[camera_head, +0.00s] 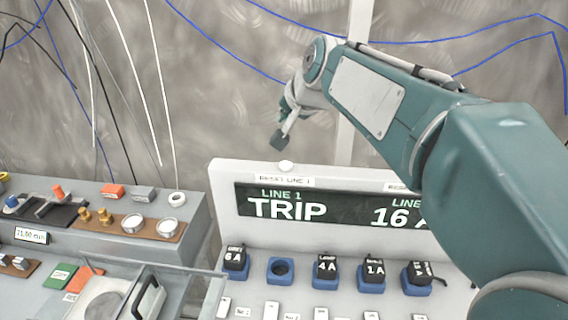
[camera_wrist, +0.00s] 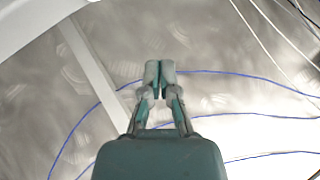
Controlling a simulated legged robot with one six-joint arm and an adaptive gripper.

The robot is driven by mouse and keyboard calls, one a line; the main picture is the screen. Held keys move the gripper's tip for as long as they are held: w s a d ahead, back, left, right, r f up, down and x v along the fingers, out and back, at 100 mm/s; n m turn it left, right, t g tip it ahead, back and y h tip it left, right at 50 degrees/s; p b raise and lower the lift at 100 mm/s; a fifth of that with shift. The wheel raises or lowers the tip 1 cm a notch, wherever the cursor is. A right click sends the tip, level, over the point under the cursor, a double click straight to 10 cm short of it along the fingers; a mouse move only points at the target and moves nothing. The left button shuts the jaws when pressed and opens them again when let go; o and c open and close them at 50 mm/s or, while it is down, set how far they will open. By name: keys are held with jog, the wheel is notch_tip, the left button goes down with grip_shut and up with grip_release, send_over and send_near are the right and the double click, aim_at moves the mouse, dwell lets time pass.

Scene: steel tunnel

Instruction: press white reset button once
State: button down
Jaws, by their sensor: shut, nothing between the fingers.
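The white reset button (camera_head: 286,166) is a small round cap on the top edge of the white panel (camera_head: 225,190), above a label that reads "RESET LINE 1". The display (camera_head: 330,208) below it shows "LINE 1 TRIP" and, further right, "16" beside a partly hidden "LINE" label. My gripper (camera_head: 279,140) is above and slightly left of the button in the head view, with a visible gap between them. In the wrist view my gripper (camera_wrist: 160,68) has its fingertips together with nothing held. The button does not show in the wrist view.
Below the display stand several blue sockets (camera_head: 281,270) with black labelled plugs; one is empty. A grey bench (camera_head: 190,235) with gauges, knobs and small blocks is at the left. My arm hides the panel's right part. Cables (camera_head: 480,30) hang along the steel wall.

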aim_at(286, 165)
jog(key=shift+d+f, duration=0.2)
jog(key=shift+f, duration=4.05)
jog(key=shift+d+f, duration=0.1)
jog(key=shift+f, duration=0.25)
jog(key=shift+f, duration=0.45)
jog(key=shift+r, duration=0.9)
jog(key=shift+r, duration=2.55)
